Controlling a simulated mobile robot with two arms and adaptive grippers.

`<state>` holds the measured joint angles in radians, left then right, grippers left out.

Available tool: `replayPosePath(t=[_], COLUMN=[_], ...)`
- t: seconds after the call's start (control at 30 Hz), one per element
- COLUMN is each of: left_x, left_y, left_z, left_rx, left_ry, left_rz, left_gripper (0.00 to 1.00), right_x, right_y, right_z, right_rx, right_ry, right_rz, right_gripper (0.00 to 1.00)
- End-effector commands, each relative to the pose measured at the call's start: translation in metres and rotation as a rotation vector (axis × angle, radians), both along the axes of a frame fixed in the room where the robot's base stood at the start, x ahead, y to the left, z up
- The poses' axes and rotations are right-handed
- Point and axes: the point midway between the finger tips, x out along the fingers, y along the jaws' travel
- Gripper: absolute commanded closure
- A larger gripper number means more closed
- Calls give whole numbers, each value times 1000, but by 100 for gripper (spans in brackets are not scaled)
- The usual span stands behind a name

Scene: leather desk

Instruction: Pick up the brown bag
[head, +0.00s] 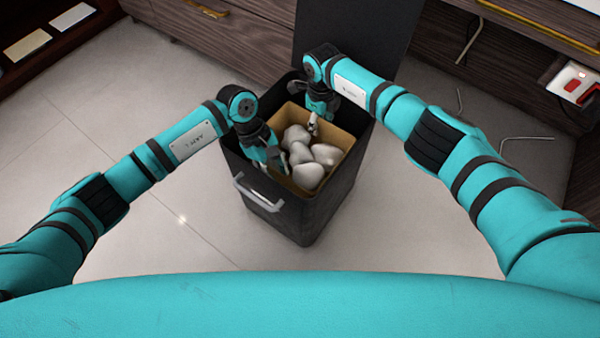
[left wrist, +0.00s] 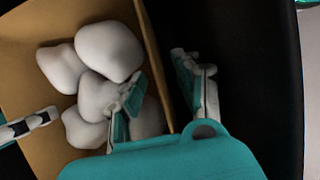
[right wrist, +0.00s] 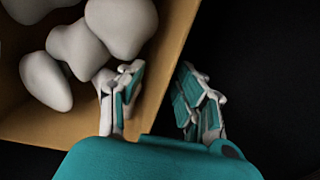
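The brown bag (head: 343,137) is open-topped and stands inside a black bin (head: 305,222). It holds several whitish, rounded lumps (head: 308,175). My left gripper (head: 274,158) is at the bag's left side. In the left wrist view its fingers (left wrist: 163,95) are apart, one inside the bag and one outside, with the bag's wall (left wrist: 153,55) between them. My right gripper (head: 316,118) is at the bag's far side. In the right wrist view its fingers (right wrist: 160,95) also straddle the bag's wall (right wrist: 178,45) with a gap. The bag's bottom is hidden.
The bin's dark lid (head: 355,40) stands open at the back. A metal handle (head: 260,193) is on the bin's front. Wooden drawers (head: 220,45) are behind, and a desk with cables is at right. The tiled floor (head: 165,215) is clear at left and in front.

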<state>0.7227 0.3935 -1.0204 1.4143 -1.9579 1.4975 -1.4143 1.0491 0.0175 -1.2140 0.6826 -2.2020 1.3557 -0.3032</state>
Motion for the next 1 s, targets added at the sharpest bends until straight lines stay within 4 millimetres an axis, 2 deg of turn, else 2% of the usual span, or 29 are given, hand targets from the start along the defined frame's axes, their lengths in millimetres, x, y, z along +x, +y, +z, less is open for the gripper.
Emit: replayPosePath(t=[0.3, 0.57, 1.0], left_x=[-1, 0, -1], left_y=[-1, 0, 0], left_z=[-2, -2, -2], left_rx=[0, 1, 3], left_ry=[0, -1, 3], left_rz=[0, 0, 2], left_gripper=[67, 100, 100], right_x=[0, 0, 1], right_y=[0, 0, -2], right_z=[-2, -2, -1], right_rx=[1, 1, -2], right_ry=[-1, -1, -2], right_rz=[0, 0, -2], right_gripper=[65, 98, 100])
